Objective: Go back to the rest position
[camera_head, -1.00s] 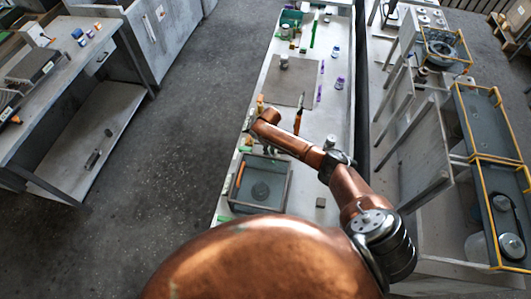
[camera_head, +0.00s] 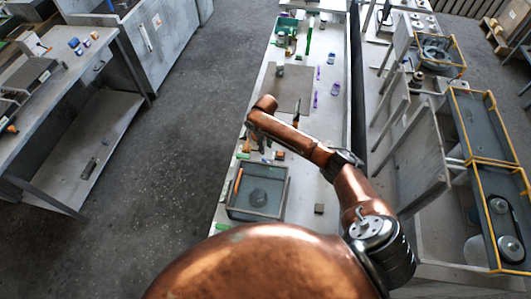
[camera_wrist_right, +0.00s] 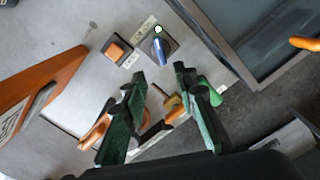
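My copper right arm reaches in from the lower right over the workbench (camera_head: 322,222). My right gripper (camera_head: 251,144) hangs between the grey tray and the flat grey mat (camera_head: 290,98), mostly seen from above and partly hidden by the arm. In the right wrist view its two dark green fingers (camera_wrist_right: 160,76) stand apart with a clear gap. Nothing is held between them; small bench items show below. My left gripper is not in the head view.
A grey tray (camera_head: 232,208) with a round dark thing stands on the bench near the gripper. The wrist view shows a blue-knobbed switch (camera_wrist_right: 160,48) and an orange button (camera_wrist_right: 117,49). Yellow-edged crates (camera_head: 480,163) stand right; open floor (camera_head: 190,130) lies left.

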